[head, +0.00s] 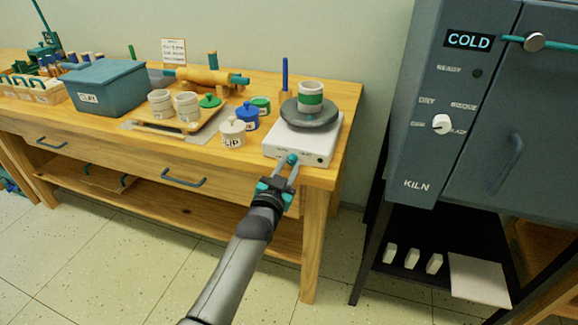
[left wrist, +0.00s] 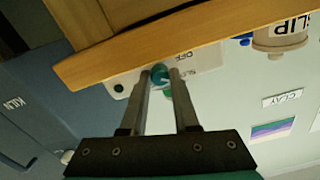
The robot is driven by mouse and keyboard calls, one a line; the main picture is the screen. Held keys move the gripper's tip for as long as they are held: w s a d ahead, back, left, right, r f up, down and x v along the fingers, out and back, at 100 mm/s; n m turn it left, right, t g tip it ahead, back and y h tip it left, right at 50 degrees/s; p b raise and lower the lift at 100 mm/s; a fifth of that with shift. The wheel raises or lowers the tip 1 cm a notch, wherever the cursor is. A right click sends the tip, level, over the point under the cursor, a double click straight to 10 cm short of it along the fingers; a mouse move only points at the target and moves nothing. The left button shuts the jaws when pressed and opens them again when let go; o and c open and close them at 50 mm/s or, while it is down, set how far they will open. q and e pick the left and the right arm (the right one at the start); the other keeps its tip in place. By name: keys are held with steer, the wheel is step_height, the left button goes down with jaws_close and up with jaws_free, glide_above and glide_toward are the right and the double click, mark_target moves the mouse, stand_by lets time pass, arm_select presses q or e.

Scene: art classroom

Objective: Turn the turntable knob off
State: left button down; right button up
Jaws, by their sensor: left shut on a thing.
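The turntable is a white box (head: 325,150) with a dark round wheel (head: 320,120) on top, at the right end of the wooden table. A white pot with a green band (head: 309,95) stands on the wheel. The teal knob (head: 292,157) is on the box's front face; it also shows in the left wrist view (left wrist: 159,77), beside the label "OFF". My left gripper (head: 289,167) is shut on the knob, with one finger on each side of it. The knob's pointer is too small to read. My right gripper is in neither view.
A slip jar (head: 233,133), a blue jar (head: 246,118) and a tray of pots (head: 150,128) stand left of the turntable. The table's front edge (head: 170,158) is close to my left gripper. A grey kiln (head: 420,185) stands to the right.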

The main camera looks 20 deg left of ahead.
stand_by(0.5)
arm_select(q)
steer(key=shift+n, duration=0.3)
steer(key=shift+n+p, duration=0.75)
steer(key=shift+n, duration=0.25)
steer(key=shift+n+p, duration=0.45)
steer(key=shift+n, duration=1.15)
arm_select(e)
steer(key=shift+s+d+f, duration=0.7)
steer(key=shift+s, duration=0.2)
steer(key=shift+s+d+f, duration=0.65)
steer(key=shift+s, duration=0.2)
arm_select(q)
steer(key=c, duration=0.7)
jaws_free()
steer(key=shift+o, duration=0.2)
steer(key=shift+s, duration=0.1)
